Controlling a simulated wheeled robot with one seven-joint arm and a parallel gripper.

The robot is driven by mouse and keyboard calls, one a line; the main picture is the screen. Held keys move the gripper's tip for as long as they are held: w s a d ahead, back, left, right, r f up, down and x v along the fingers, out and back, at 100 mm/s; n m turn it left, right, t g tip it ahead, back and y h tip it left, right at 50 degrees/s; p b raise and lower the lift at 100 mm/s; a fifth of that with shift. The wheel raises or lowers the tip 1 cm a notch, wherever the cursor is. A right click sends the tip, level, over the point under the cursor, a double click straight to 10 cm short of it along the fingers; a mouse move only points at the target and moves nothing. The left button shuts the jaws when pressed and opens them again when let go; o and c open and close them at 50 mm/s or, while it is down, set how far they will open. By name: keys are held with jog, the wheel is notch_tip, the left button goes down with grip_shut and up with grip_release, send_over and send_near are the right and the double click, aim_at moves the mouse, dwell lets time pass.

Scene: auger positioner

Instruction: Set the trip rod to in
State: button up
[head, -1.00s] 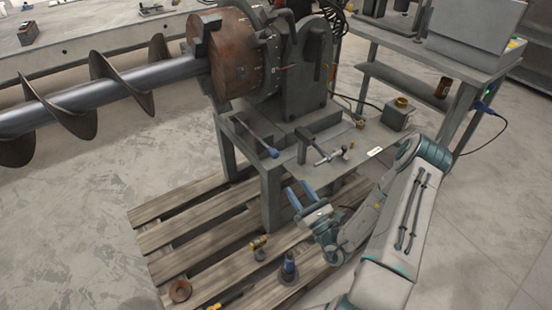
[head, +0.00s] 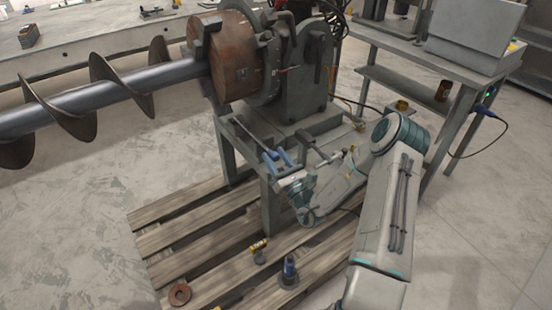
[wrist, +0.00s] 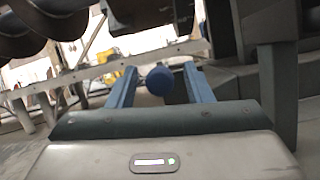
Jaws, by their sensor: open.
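The trip rod (head: 246,133) is a thin dark rod sticking out from the bench frame below the positioner, slanting down toward my gripper. Its round blue knob (wrist: 160,81) shows in the wrist view between my two blue fingers, with gaps on both sides. My gripper (head: 277,157) is open at the rod's end, and it also shows in the wrist view (wrist: 158,72). In the head view the fingers largely hide the knob. Whether a finger touches the knob I cannot tell.
The rusty chuck (head: 225,55) and auger (head: 110,88) are above left. A wooden pallet (head: 195,225) lies below, with a blue-topped tool (head: 289,270) and a brass fitting (head: 259,248).

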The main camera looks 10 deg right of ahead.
grip_shut()
jog(key=shift+w+d+p, duration=0.1)
jog(key=shift+w+d, duration=0.2)
jog(key=shift+d, duration=0.45)
jog(key=shift+w+d+p, duration=0.1)
jog(key=shift+w+d, duration=0.25)
jog(key=shift+d, duration=0.45)
jog(key=shift+w+d+p, duration=0.1)
jog(key=shift+w+d, duration=0.2)
jog(key=shift+d, duration=0.45)
grip_release()
jog(key=shift+d, duration=0.2)
jog(key=shift+a, duration=0.1)
